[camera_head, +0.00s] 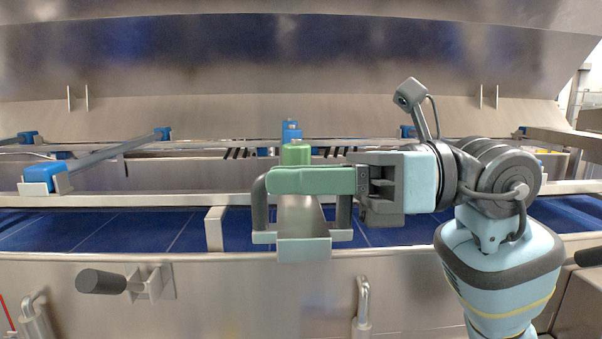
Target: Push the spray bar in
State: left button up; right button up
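The spray bar (303,248) is a bright metal channel with a flat, upturned front end, in the middle of the head view. It runs back from the front rail toward a green block (296,154). My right gripper (303,236) reaches in from the right. Its green body lies across above the bar and hides part of it. Its two dark fingers come down on either side, and their pale green pads meet the left and right edges of the bar's end with no visible gap. My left gripper is not in view.
Another bar with a blue block (45,172) lies at the left. A black handle (101,281) sticks out of the front panel. A steel hood (300,50) hangs over the back.

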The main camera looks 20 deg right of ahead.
aim_at(298, 208)
jog(key=shift+c, duration=0.5)
grip_shut()
jog(key=shift+w+d, duration=0.2)
jog(key=shift+w, duration=0.55)
jog(key=shift+w+d, duration=0.25)
jog(key=shift+w, duration=0.45)
jog(key=shift+w+d, duration=0.2)
jog(key=shift+w, duration=0.55)
jog(key=shift+c, duration=0.2)
grip_release()
jog(key=shift+o, duration=0.7)
